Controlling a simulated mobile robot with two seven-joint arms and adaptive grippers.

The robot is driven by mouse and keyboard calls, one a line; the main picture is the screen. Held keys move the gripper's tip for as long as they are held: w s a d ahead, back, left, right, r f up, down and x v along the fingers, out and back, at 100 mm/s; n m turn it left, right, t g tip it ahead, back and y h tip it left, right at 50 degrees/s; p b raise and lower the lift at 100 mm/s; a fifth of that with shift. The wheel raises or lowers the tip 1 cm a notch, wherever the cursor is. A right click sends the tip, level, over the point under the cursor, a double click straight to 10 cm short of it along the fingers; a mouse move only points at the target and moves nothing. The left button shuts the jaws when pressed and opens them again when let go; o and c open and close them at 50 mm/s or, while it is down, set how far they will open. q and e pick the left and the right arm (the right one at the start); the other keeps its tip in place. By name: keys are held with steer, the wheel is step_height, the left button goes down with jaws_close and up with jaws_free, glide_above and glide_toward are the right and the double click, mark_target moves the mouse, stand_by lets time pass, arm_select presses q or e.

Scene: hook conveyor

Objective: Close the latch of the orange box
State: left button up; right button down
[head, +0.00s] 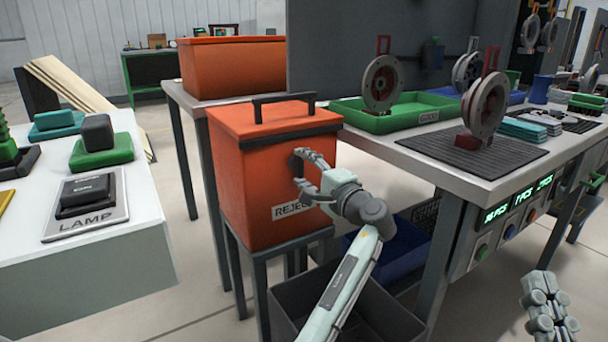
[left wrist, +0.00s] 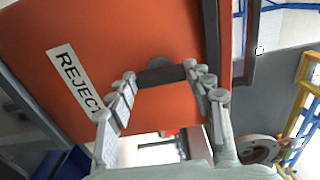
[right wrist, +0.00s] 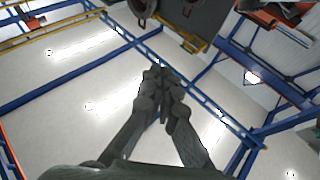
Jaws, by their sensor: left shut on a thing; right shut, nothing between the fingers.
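The orange box (head: 242,180) stands on a dark stand, its lid down, with a dark handle (head: 284,98) on top and a REJECT label (head: 292,209) on its front. My left gripper (head: 303,174) is at the box's front face. In the left wrist view its fingers (left wrist: 162,82) are shut on the dark latch (left wrist: 160,75), one fingertip at each end. In the head view the fingers partly hide the latch (head: 295,163). My right gripper (head: 545,298) is shut and empty at the lower right, away from the box; it also shows in the right wrist view (right wrist: 162,78).
A dark bin (head: 365,312) is on the floor below my left arm. The workbench (head: 420,160) to the right holds a green tray (head: 392,117) and round metal parts. A white table (head: 110,250) with a LAMP switch is at the left. Another orange box (head: 230,68) stands behind.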

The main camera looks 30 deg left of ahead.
arm_select(q)
steer(key=shift+r+n, duration=0.1)
steer(key=shift+n, duration=0.2)
arm_select(e)
steer(key=shift+s+d+r+t, duration=0.1)
steer(key=shift+d+r+t, duration=0.05)
steer(key=shift+r+t, duration=0.25)
arm_select(q)
steer(key=o, duration=1.1)
steer(key=shift+o, duration=0.2)
arm_select(e)
steer(key=shift+f, duration=0.1)
arm_select(q)
steer(key=v, duration=1.2)
steer(key=shift+a, duration=0.1)
